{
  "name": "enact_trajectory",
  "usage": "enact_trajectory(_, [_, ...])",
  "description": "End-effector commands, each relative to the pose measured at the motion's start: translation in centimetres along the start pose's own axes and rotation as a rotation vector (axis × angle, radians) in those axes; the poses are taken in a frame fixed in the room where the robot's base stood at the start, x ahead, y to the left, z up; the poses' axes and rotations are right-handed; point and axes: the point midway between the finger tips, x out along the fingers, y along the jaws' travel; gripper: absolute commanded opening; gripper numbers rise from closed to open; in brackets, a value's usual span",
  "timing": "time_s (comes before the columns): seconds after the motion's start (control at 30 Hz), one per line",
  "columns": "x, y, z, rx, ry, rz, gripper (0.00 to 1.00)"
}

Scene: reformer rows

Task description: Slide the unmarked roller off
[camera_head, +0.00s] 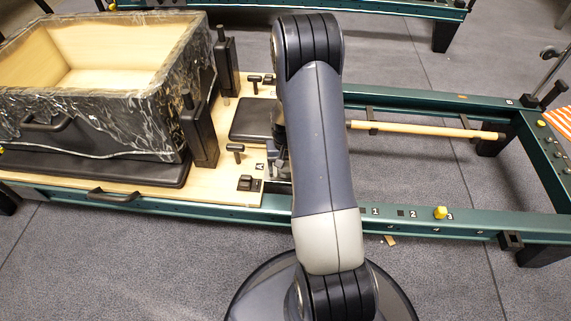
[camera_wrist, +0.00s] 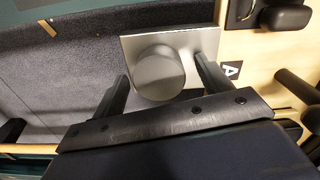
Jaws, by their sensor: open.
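In the wrist view a smooth grey metal cylinder (camera_wrist: 160,73), likely a roller, stands against a silver plate (camera_wrist: 205,42) at the edge of the wooden carriage (camera_wrist: 257,60). I see no mark on the cylinder. A black label with a white A (camera_wrist: 231,71) is on the wood to its right. My gripper (camera_wrist: 161,69) is open, with one finger to each side of the cylinder; I cannot tell whether either finger touches it. In the head view my arm hides the cylinder and most of my gripper.
In the head view, a wooden box (camera_head: 95,110) wrapped in dark plastic sits on the carriage at left. Black posts (camera_head: 224,65) and knobs (camera_head: 235,152) stand near it. A green rail (camera_head: 470,222) with a yellow knob (camera_head: 440,213) runs along the front.

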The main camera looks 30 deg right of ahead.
Motion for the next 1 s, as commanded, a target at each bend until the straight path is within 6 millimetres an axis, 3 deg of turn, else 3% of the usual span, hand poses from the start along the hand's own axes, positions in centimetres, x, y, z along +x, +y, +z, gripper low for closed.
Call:
enact_trajectory(0.6, [0.0,0.0,0.0,0.0,0.0,0.0,0.25])
enact_trajectory(1.0, [-1.7,0.0,0.0,0.0,0.002,0.0,0.25])
